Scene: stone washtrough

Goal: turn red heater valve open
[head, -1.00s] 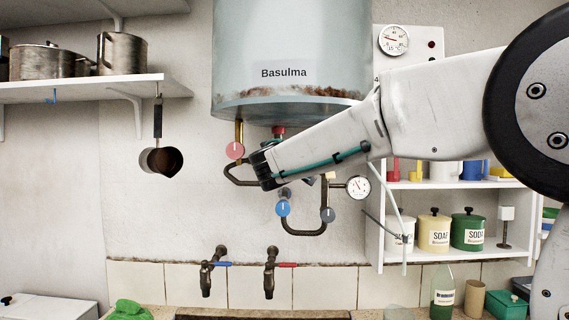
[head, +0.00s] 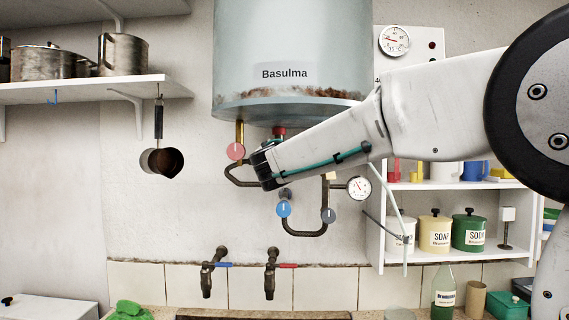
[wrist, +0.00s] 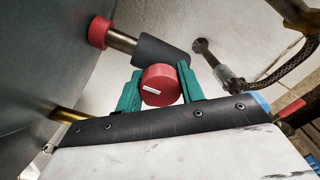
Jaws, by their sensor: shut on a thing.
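The red heater valve knob (wrist: 160,86) shows in the wrist view, round with a short white mark that lies almost level across its face. It sits on a dark valve body (wrist: 160,55) below a red collar (wrist: 100,32) at the heater. My gripper (wrist: 160,88) has its two green fingers on either side of the knob, shut on it. In the head view my gripper (head: 262,167) is under the grey-blue heater (head: 290,50) and hides this knob; the red collar (head: 279,132) shows just above.
A pinkish-red knob (head: 235,151) on a brass pipe is close left of my gripper. A blue knob (head: 283,209), a grey knob (head: 328,215) and a gauge (head: 358,188) are below and right. Two taps (head: 208,270) are lower on the wall. A pan (head: 160,160) hangs left.

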